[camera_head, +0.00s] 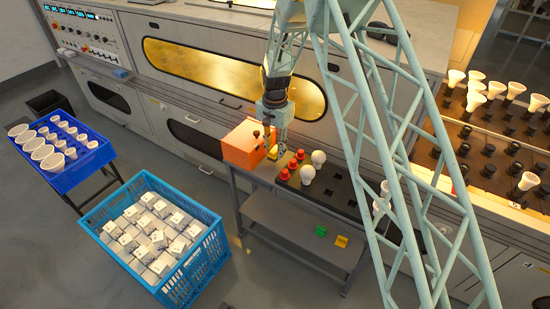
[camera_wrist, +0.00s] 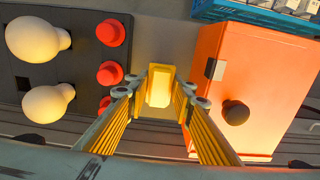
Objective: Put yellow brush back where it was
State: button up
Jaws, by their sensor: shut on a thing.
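My gripper (camera_head: 277,150) points down over the small bench, between the orange box and the dark bulb tray. In the wrist view, its two fingers (camera_wrist: 162,92) are shut on the yellow brush (camera_wrist: 158,87), which shows as a pale yellow block between the fingertips. In the head view only a small yellow bit of it (camera_head: 272,154) shows beside the fingers. I cannot tell whether the brush touches the bench top.
The orange box (camera_head: 241,146) with a dark knob stands close on one side. The dark tray (camera_head: 340,188) holds red caps (camera_head: 294,164) and white bulbs (camera_head: 318,157) on the other. A blue crate (camera_head: 205,270) of cartons stands on the floor in front.

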aim_at(275, 157)
jog(key=shift+f+b, duration=0.4)
jog(key=shift+f, duration=1.45)
jog(key=shift+f, duration=0.15)
jog(key=o, duration=0.6)
notch_tip(275, 157, up, 12)
jog(key=shift+f+p, duration=0.15)
jog(key=shift+p, duration=0.95)
jog(key=shift+r, duration=0.3)
